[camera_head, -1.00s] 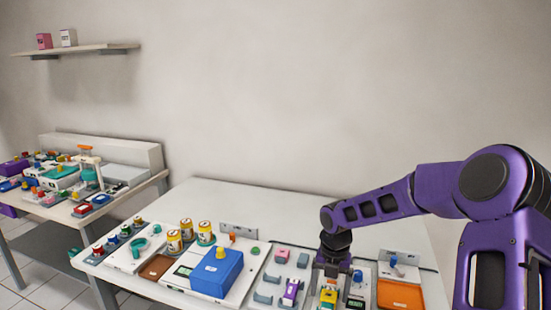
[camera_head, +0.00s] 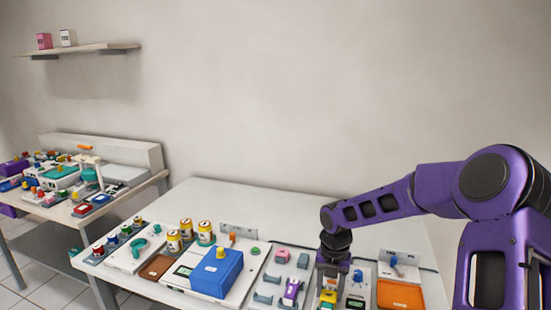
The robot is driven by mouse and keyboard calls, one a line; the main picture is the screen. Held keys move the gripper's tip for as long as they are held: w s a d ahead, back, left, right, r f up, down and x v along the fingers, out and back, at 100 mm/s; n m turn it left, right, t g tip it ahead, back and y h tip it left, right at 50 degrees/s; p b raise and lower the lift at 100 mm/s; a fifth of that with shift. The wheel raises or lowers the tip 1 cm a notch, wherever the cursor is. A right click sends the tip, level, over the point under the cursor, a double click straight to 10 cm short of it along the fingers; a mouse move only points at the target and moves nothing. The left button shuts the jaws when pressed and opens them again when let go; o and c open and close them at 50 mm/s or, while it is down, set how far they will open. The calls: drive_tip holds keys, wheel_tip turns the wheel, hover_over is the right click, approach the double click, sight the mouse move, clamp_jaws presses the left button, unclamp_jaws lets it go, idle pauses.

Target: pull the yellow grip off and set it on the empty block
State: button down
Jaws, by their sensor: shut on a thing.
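The yellow grip (camera_head: 328,296) is at the lower edge of the head view, right under my gripper (camera_head: 329,285). My gripper points down and is shut on the yellow grip; the fingertips partly cover it. Red and teal parts show just below the grip, and I cannot tell whether it is still seated on them. Grey blocks (camera_head: 302,260) stand on the white board left of my gripper. A pink piece (camera_head: 283,256) sits on one and a purple piece (camera_head: 291,290) on another. The grey block at the back right of that board looks empty.
A blue box with a yellow knob (camera_head: 217,274) stands to the left. An orange tray (camera_head: 400,295) and a device with a blue lever (camera_head: 394,262) are on the right. The table's back strip (camera_head: 270,205) is clear.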

sight(329, 293)
drive_tip(key=shift+r+p, duration=1.5)
drive_tip(key=shift+p, duration=0.35)
drive_tip(key=shift+r, duration=0.15)
idle(0.5)
drive_tip(key=shift+r+p, duration=0.4)
drive_tip(key=shift+r, duration=1.5)
drive_tip(key=shift+f, duration=0.1)
idle(0.3)
